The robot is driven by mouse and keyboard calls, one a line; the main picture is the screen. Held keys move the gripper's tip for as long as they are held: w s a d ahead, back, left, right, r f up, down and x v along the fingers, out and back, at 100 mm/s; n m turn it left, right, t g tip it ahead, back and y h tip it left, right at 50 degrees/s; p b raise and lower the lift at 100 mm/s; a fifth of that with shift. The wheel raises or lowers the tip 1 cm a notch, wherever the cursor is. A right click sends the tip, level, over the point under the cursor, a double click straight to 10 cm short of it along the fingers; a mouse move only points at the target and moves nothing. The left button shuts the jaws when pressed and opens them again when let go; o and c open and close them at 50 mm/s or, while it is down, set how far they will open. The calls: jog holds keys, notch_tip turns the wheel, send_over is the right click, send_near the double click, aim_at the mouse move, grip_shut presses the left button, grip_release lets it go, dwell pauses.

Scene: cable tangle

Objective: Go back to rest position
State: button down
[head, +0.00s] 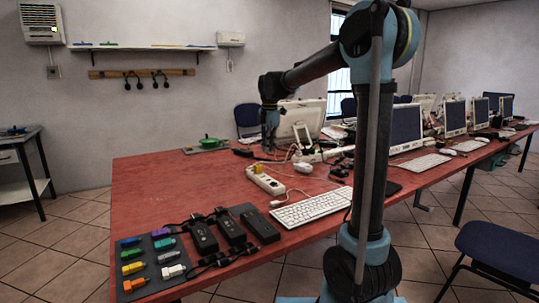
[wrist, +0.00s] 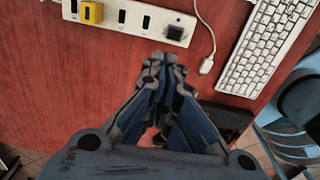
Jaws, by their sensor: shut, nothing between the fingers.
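My gripper (head: 270,146) hangs from the raised arm, pointing down above the red table (head: 190,190) in the head view. In the wrist view its blue-grey fingers (wrist: 163,60) meet at the tips and hold nothing. There the tips appear just below the white power strip (wrist: 147,22), apart from the keyboard. The strip also shows in the head view (head: 266,181), with a yellow plug (wrist: 92,13) at one end and a dark square piece (wrist: 175,32) at the other. I cannot tell the exact height of the fingertips above the table.
A white keyboard (head: 312,206) lies right of the strip. Black power bricks (head: 230,228) and a dark mat (head: 128,262) with coloured connectors lie at the near edge. Monitors (head: 405,128) and tangled cables stand behind.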

dwell(0.3)
jog(key=s+d+f+m, duration=0.3)
jog(key=s+d+m, duration=0.3)
jog(key=s+d, duration=0.25)
jog(key=s+d+f+m, duration=0.2)
jog(key=s+d+m, duration=0.55)
jog(key=s, duration=0.25)
jog(key=s+d+f+m, duration=0.4)
jog(key=s+f+m, duration=0.1)
jog(key=s+f, duration=0.2)
jog(key=s+d+f+m+t, duration=0.1)
jog(key=s+d+f+m, duration=0.2)
jog(key=s+f+m, duration=0.3)
jog(key=s+f, duration=0.2)
jog(key=s, duration=0.1)
jog(key=shift+d+t, duration=0.3)
jog(key=shift+d, duration=0.1)
jog(key=shift+s, duration=0.1)
jog(key=shift+w+f, duration=0.15)
jog(key=shift+w, duration=0.3)
